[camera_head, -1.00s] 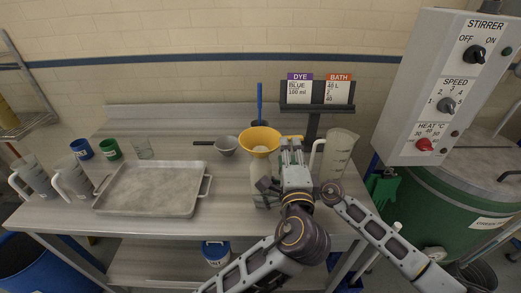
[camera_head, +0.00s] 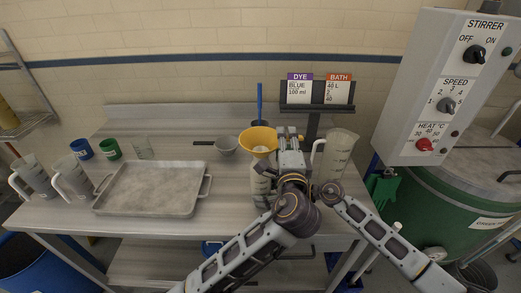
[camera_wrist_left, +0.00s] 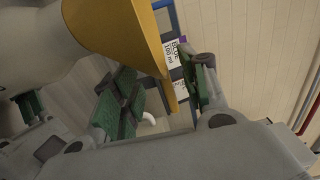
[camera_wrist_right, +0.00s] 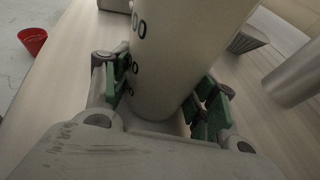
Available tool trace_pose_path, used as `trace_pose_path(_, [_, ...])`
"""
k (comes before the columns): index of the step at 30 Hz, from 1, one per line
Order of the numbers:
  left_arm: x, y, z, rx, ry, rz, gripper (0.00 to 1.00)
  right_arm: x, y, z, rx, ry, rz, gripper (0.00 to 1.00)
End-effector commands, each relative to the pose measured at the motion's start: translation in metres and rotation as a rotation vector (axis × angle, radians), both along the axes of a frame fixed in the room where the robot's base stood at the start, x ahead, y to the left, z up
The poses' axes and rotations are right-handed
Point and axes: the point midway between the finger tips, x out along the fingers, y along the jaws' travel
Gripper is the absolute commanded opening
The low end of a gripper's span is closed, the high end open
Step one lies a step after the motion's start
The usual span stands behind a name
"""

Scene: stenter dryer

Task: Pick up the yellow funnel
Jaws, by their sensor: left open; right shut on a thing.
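The yellow funnel (camera_head: 259,139) sits mouth up over a pale graduated vessel (camera_head: 258,178) near the right part of the table. My left gripper (camera_head: 290,140) is open beside the funnel's right side. In the left wrist view, the funnel (camera_wrist_left: 115,30) is close, and its rim reaches between the spread green pads of my left gripper (camera_wrist_left: 165,95). My right gripper (camera_head: 263,187) is lower, shut on the vessel. The right wrist view shows the vessel (camera_wrist_right: 175,60) with dark numbers between the pads of my right gripper (camera_wrist_right: 165,98). The funnel's spout is hidden.
A clear pitcher (camera_head: 335,158) stands close right of my left gripper. A grey sieve (camera_head: 226,145) is left of the funnel. A metal tray (camera_head: 152,190), mugs and jugs fill the table's left. A sign stand (camera_head: 315,97) is behind.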

Motion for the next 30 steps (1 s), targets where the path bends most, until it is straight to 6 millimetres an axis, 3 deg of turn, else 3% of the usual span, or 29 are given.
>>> trace_pose_path(6, [0.0136, -0.0003, 0.0006, -0.001, -0.001, -0.001, 0.44, 0.0, -0.0001, -0.0007, -0.001, 0.0, 0.0, 0.44])
trace_pose_path(20, [0.0139, -0.0001, 0.0005, -0.002, -0.001, -0.001, 0.42, 0.0, -0.0002, -0.0007, -0.001, 0.0, 0.0, 0.44])
trace_pose_path(30, [0.0139, 0.0, 0.0005, -0.001, 0.0, 0.0, 0.0, 0.0, -0.0003, -0.0008, -0.001, 0.0, 0.0, 0.44])
